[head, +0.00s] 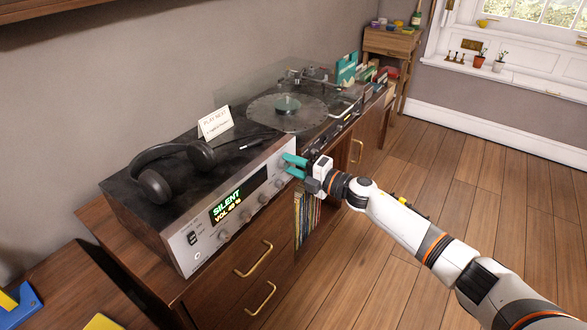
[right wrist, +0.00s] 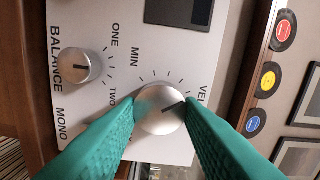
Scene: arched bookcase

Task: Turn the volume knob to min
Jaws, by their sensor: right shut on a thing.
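The silver volume knob (right wrist: 158,112) sits on the amplifier's front panel in the right wrist view. Its dark pointer mark faces right, away from the MIN label at its upper left. My right gripper (head: 292,165) has teal fingers at the right end of the silver amplifier (head: 239,206); they also show in the right wrist view (right wrist: 159,103), one on each side of the knob, shut on it. In the head view the fingers hide the knob. The amplifier's display (head: 238,194) reads SILENT, with a volume line that looks like 49 %. My left gripper is not in view.
A balance knob (right wrist: 75,66) sits beside the volume knob on the panel. Black headphones (head: 172,165) and a small card (head: 215,123) rest on the amplifier. A turntable (head: 288,108) stands behind it. The wooden floor at right is clear.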

